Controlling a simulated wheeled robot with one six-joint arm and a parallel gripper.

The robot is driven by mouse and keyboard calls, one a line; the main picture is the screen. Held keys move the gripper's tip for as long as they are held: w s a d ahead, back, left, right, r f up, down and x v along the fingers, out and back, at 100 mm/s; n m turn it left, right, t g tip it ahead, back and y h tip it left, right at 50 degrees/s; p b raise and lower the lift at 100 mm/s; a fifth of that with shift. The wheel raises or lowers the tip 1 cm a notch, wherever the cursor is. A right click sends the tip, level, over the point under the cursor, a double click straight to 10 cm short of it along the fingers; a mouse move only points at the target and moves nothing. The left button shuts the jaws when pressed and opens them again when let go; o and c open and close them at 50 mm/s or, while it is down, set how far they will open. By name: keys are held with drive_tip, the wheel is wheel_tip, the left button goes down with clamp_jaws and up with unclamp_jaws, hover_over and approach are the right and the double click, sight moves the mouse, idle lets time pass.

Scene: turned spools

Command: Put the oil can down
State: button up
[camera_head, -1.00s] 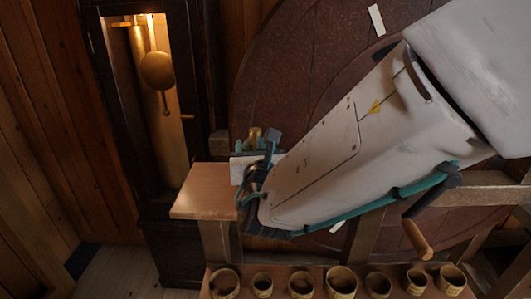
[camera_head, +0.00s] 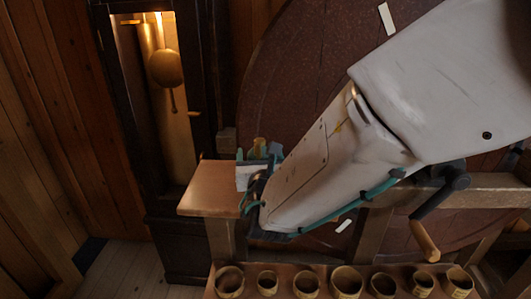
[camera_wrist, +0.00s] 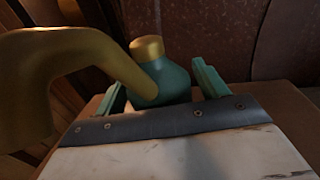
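The oil can (camera_wrist: 163,78) has a teal body with a brass cap and a thick, curved brass spout or handle (camera_wrist: 45,75) that sweeps toward the camera at left in the wrist view. In the head view my gripper (camera_head: 259,157) is at the right end of a wooden ledge (camera_head: 207,193), and only the can's brass top (camera_head: 259,145) shows; the rest is hidden. I cannot tell whether the can's base touches the ledge.
A row of several small turned cups (camera_head: 307,284) stands on a lower shelf in front. A large dark red wheel (camera_head: 300,70) is behind the arm, a wooden crank handle (camera_head: 424,240) at right. A clock case with a brass pendulum (camera_head: 166,68) stands at left. The ledge's left part is bare.

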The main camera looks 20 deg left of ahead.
drive_tip(key=shift+r, duration=0.2)
drive_tip(key=v, duration=1.2)
